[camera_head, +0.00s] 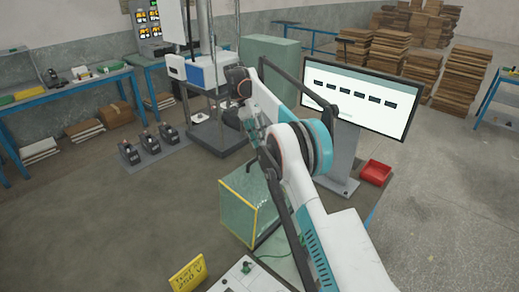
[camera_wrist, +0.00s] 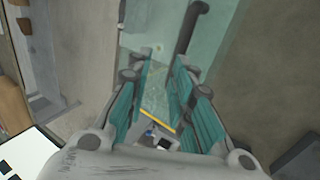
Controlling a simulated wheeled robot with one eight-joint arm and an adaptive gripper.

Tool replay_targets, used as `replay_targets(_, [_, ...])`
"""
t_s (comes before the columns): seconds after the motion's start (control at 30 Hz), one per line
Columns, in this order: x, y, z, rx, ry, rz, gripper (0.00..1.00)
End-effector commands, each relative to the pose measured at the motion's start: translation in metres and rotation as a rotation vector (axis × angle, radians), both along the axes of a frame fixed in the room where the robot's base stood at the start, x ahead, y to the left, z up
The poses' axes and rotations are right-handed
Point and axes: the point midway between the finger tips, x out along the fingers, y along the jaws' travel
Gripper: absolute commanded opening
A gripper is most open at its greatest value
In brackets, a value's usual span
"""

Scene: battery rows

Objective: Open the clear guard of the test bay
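The clear guard (camera_head: 240,203) is a greenish see-through box with yellow edges, left of my arm in the head view. It looks closed, though my arm hides its right side. In the wrist view its greenish panel (camera_wrist: 145,30) fills the upper middle, with a dark bent bar (camera_wrist: 184,32) in front that may be its handle. My gripper (camera_wrist: 157,72) points toward the panel with its teal fingers apart and nothing between them. The bar lies beyond the right fingertip; I cannot tell whether they touch.
A screen (camera_head: 355,95) stands behind my arm, with a red bin (camera_head: 375,172) near its foot. A yellow sign (camera_head: 188,274) stands at the front left. Several dark devices (camera_head: 150,143) sit on a mat at left. The floor between is clear.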

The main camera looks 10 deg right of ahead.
Motion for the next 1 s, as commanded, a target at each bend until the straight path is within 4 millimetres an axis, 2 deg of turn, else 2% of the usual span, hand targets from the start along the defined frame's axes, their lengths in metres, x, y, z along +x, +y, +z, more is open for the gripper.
replay_targets(0.07, [0.000,0.000,0.014,0.000,0.000,0.000,0.21])
replay_targets(0.2, [0.000,0.000,0.029,0.000,0.000,0.000,0.21])
replay_targets(0.37, [0.000,0.000,0.036,0.000,0.000,0.000,0.21])
replay_targets(0.73, [-0.001,-0.001,0.039,0.003,-0.003,0.004,0.21])
replay_targets(0.87, [-0.003,-0.003,0.049,0.021,-0.020,0.028,0.21])
replay_targets(1.0, [-0.010,-0.008,0.068,0.053,-0.054,0.076,0.21])
